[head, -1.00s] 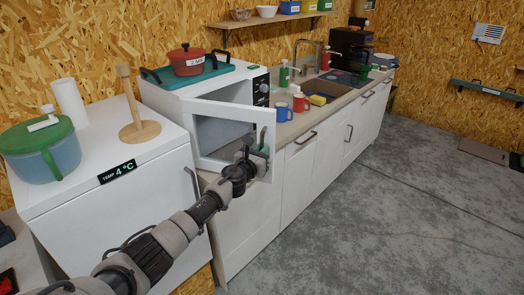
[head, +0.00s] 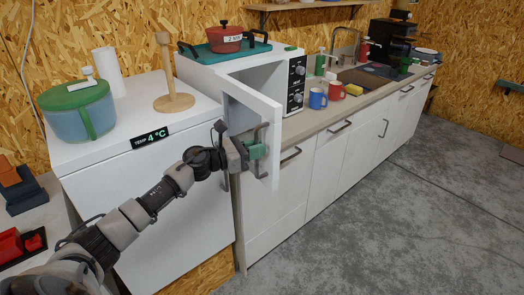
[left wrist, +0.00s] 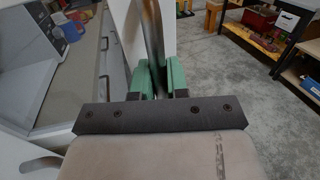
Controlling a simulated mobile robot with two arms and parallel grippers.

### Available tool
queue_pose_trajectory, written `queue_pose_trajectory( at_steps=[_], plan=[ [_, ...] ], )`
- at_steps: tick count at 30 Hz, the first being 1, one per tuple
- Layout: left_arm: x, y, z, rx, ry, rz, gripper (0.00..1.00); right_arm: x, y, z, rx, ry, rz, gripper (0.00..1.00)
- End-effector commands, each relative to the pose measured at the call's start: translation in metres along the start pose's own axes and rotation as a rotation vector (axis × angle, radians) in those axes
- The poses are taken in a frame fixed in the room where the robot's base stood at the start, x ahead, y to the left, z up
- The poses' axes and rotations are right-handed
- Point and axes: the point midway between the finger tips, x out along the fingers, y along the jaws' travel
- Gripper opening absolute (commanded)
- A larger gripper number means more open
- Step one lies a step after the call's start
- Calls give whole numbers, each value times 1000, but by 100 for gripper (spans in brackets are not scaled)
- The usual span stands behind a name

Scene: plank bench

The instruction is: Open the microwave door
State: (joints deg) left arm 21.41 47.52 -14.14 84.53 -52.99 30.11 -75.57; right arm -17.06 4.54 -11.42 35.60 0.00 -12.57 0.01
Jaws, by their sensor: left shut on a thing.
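The white microwave (head: 290,85) stands on the counter's left end, with its control panel at its right. Its door (head: 262,105) is swung well out from the body toward me. My left gripper (head: 258,150) is at the door's outer side and shut on the metal door handle (head: 265,130). In the left wrist view the green fingertips (left wrist: 160,78) close on both sides of the upright handle bar (left wrist: 153,35). The inside of the microwave is mostly hidden behind the door. My right gripper is not in view.
A white fridge (head: 185,215) with a green-lidded pot (head: 75,112) and a wooden holder (head: 170,90) stands left. A red pot (head: 227,40) sits on a teal tray (head: 212,55) on the microwave. Blue (head: 318,98) and red mugs (head: 336,91) stand right. Floor at right is clear.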

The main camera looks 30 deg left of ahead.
Motion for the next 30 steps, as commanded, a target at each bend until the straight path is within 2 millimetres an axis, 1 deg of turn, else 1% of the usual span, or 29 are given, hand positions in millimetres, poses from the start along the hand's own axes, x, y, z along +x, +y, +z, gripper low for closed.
queue_pose_trajectory(
  at_steps=[10,11,15,25,28,30],
  plan=[
    [0,0,0,-1,-1,-2,0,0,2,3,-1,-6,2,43],
    [0,0,0,-1,-1,-2,18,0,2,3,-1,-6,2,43],
    [0,0,0,-1,-1,-1,39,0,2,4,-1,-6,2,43],
    [-3,0,-1,-1,1,0,39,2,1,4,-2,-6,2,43],
    [-12,1,-3,1,2,1,39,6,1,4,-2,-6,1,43],
    [-23,1,-5,1,4,1,39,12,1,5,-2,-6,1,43]
  ],
)
